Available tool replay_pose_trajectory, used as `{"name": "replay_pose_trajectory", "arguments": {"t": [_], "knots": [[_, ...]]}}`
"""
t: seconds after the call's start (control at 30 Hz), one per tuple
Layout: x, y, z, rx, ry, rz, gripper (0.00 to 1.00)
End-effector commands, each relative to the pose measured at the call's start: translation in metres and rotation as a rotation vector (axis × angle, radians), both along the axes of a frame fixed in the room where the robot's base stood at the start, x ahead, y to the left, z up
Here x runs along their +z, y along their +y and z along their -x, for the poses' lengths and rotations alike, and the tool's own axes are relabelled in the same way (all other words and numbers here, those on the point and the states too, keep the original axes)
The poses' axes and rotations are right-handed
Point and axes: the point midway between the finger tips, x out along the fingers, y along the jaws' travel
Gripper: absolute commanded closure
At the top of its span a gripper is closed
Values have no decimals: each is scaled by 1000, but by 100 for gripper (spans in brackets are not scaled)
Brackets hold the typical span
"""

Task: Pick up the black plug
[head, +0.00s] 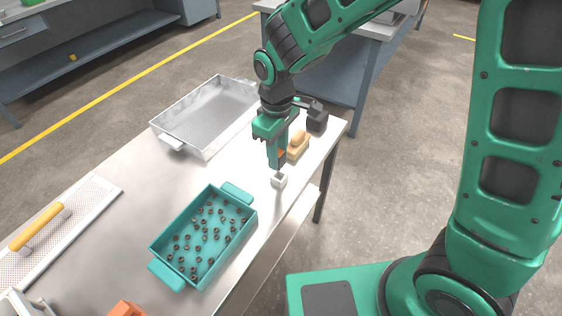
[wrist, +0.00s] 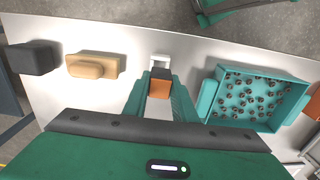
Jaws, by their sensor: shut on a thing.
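My gripper (head: 279,160) is shut on a small orange block (wrist: 160,84), which sits between its teal fingertips and has a darker upper face. A black block (head: 318,122), possibly the black plug, stands at the table's far right corner, apart from my gripper. It is at the far left of the wrist view (wrist: 33,58).
A tan wooden piece (head: 298,145) stands between my gripper and the black block. A teal tray (head: 155,250) with many small dark rings, a grey metal tray (head: 205,155) and a perforated board with a yellow handle (head: 38,226) share the table. Bare tabletop lies left of my gripper.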

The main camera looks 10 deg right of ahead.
Motion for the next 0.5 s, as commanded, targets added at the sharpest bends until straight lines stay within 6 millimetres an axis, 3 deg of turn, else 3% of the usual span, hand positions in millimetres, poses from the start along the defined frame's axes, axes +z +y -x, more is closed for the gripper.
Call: {"name": "replay_pose_trajectory", "arguments": {"t": [0.03,0.23,0.5], "knots": [[5,15,3,12,0,-3,100],[31,57,8,10,0,-4,100],[56,98,15,8,2,-1,100]]}}
